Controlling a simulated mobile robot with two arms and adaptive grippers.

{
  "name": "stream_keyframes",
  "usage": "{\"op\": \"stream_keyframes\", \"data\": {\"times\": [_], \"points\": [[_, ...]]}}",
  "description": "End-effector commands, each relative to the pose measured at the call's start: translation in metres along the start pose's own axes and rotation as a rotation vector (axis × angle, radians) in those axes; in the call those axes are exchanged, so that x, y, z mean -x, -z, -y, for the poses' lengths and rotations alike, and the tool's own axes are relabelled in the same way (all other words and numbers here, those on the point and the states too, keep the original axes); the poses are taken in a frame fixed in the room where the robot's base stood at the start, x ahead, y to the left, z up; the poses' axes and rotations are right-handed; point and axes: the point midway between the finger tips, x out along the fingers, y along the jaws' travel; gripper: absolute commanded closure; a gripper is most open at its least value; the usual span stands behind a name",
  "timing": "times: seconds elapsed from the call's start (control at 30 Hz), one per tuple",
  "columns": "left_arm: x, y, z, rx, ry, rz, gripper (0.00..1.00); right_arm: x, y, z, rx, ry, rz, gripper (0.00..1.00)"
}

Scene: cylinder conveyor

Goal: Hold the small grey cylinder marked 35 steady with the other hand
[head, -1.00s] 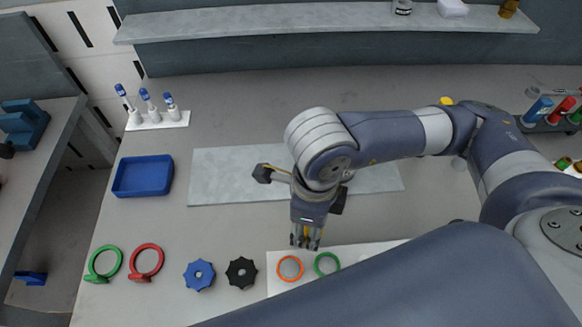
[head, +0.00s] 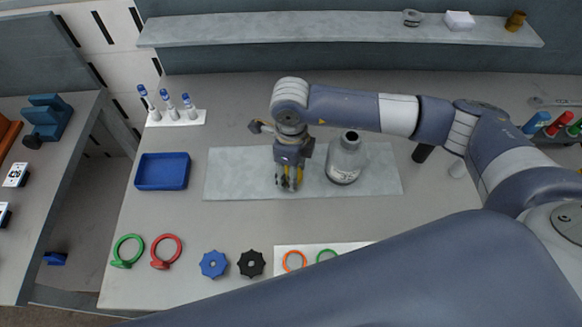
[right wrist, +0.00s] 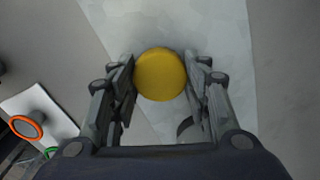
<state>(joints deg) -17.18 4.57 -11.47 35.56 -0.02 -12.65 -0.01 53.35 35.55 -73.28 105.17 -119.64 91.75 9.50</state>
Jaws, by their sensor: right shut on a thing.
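The grey cylinder marked 35 (head: 343,165) stands upright on the pale grey mat in the head view. It has a narrower neck with a dark top. My right gripper (head: 288,184) points down over the same mat, to the left of the cylinder and apart from it. In the right wrist view my right gripper (right wrist: 160,88) is shut on a round yellow piece (right wrist: 160,74), seen from above between the fingers. My left gripper is not in view.
The mat (head: 232,180) is bare at its left end. A blue tray (head: 162,171) lies left of it. Red (head: 166,251) and green rings, blue (head: 214,264) and black knobs are in front. A white rack (head: 180,117) stands behind. A black cylinder (head: 422,153) is at right.

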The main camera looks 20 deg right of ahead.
Motion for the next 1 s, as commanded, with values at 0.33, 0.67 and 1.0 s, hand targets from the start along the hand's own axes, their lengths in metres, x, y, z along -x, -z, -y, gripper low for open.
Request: {"op": "stream_keyframes", "data": {"times": [0.33,0.67,1.0], "points": [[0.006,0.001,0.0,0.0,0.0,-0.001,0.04,-0.01,-0.001,0.0,0.001,0.001,0.003,0.85],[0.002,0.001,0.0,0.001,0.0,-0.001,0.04,-0.012,0.0,0.0,0.0,0.001,0.002,0.36],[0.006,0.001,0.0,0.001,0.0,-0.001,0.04,-0.009,0.0,0.0,0.0,0.001,0.002,0.36]]}}
